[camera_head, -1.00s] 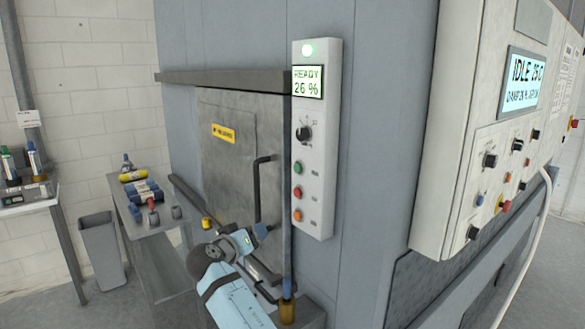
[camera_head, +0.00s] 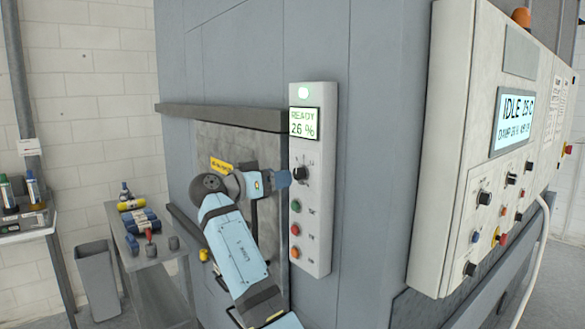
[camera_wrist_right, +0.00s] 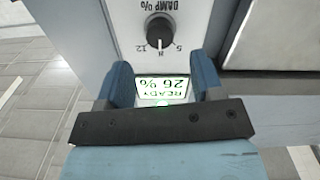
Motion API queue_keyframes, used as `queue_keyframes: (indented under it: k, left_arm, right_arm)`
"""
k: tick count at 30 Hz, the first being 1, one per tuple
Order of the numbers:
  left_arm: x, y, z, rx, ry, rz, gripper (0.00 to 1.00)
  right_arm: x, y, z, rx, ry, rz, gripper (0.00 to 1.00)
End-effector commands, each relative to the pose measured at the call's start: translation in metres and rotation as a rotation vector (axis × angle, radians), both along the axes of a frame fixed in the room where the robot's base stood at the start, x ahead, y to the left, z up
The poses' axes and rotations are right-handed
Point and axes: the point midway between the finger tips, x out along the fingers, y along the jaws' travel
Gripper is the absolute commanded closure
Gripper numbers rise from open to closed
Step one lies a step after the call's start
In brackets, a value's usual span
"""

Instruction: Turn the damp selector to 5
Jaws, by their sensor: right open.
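The damp selector (camera_head: 300,173) is a black round knob on the white control panel (camera_head: 318,240), below a green display reading READY 26 %. In the right wrist view the selector (camera_wrist_right: 160,30) appears upside down under the label DAMP %, with the marks 12, 8 and 5 around it. My right gripper (camera_head: 284,178) is just left of the selector in the head view. In the wrist view the blue fingers of my right gripper (camera_wrist_right: 165,85) are apart and empty, with the selector beyond their tips. My left gripper is not in view.
Green, red and orange buttons (camera_head: 295,230) sit below the selector. A large cabinet (camera_head: 440,150) with a screen and more knobs stands to the right.

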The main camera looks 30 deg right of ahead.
Motion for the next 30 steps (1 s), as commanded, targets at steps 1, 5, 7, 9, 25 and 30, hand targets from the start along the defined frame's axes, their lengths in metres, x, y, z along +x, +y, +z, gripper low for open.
queue_keyframes:
  k: [1,5,7,9,25,30]
  left_arm:
    - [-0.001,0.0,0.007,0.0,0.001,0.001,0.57]
    - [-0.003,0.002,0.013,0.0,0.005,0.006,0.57]
    - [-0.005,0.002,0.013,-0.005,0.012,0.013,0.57]
    - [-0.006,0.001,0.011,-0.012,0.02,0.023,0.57]
    - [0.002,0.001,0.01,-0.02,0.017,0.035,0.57]
    - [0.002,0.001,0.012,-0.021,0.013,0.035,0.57]
  right_arm:
    - [0.0,-0.011,0.003,-0.002,0.002,-0.003,0.39]
    - [0.002,-0.033,0.003,-0.001,0.001,-0.002,0.39]
    - [0.002,-0.04,0.002,-0.001,0.001,-0.001,0.39]
    - [0.003,-0.046,0.001,0.0,0.001,-0.001,0.39]
    - [0.003,-0.053,-0.001,0.0,0.0,0.001,0.71]
    - [0.003,-0.053,-0.001,0.0,0.001,0.001,0.89]
